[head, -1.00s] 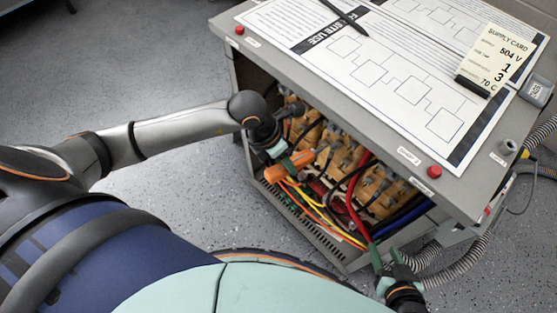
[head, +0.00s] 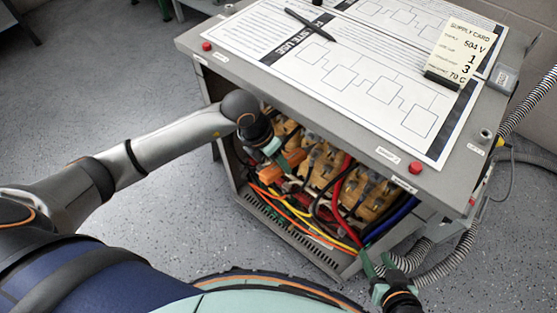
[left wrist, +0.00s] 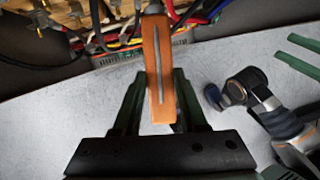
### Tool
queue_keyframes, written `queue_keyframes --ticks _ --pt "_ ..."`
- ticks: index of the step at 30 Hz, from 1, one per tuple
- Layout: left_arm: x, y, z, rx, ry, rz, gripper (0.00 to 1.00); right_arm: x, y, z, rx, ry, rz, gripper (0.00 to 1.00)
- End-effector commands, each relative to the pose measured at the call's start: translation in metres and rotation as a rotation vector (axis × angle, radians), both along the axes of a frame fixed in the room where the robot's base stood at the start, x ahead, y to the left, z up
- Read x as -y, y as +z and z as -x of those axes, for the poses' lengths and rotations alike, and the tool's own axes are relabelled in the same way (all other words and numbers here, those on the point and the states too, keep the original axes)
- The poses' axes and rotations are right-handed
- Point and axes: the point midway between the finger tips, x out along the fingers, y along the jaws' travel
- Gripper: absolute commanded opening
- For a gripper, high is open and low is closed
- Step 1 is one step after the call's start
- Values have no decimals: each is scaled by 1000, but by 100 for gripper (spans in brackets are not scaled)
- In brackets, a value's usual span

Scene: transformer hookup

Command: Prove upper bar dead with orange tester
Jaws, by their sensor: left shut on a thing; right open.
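The orange tester (left wrist: 158,70) is held upright in the left wrist view between the dark green fingers of my left gripper (left wrist: 158,105), its upper end toward the wires. In the head view the tester (head: 270,173) shows as a small orange block beside my left gripper (head: 284,162), at the left of the open cabinet front. The cabinet (head: 432,180) holds tan coils (head: 325,165) in a row. I cannot make out the upper bar; the arm and cabinet top hide part of the inside. My right gripper (head: 377,266) is open and empty at the cabinet's lower right corner.
Red, yellow, orange and blue cables (head: 340,232) run across the lower opening. A printed sheet (head: 370,75), a black pen (head: 310,25) and a supply card (head: 460,53) lie on the cabinet top. Grey corrugated hoses (head: 455,255) hang at the right. Floor at left is clear.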

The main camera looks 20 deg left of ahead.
Motion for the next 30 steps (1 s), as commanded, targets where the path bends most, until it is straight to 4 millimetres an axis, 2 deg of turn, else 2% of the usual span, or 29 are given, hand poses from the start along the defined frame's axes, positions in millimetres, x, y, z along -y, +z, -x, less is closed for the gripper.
queue_keyframes --ticks 30 --pt "3 0 -9 2 0 1 0 -2 -1 -4 12 3 -4 50"
